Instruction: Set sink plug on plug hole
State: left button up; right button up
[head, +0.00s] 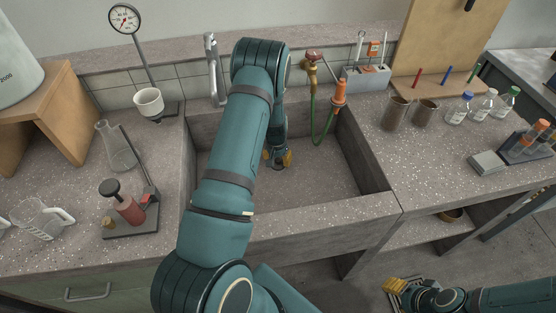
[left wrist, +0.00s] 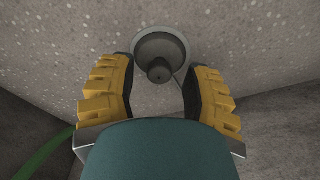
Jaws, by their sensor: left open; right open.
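My left gripper (head: 278,161) reaches down into the concrete sink (head: 330,170), its yellow fingers near the sink floor. In the left wrist view the left gripper (left wrist: 160,72) is open, one finger on each side of the sink plug's knob. The grey round sink plug (left wrist: 151,49) has a dark knob and lies over the pale rim of the plug hole (left wrist: 182,42). I see no finger touching it. In the head view my arm hides plug and hole. My right gripper (head: 400,288) is open and empty, low in front of the bench at bottom right.
A tap (head: 212,70) and a green hose (head: 318,130) stand at the sink's back edge. Left of the sink are a flask (head: 117,150), a red-filled stand (head: 128,208) and a beaker (head: 38,218). Metal cups (head: 395,114) and bottles (head: 459,110) stand on the right.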

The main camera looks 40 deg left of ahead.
aim_at(277, 166)
pick_arm(q)
notch_tip(277, 166, up, 11)
jog(key=s, duration=0.1)
jog(key=shift+d, duration=0.2)
jog(key=shift+s, duration=0.1)
dwell(0.4)
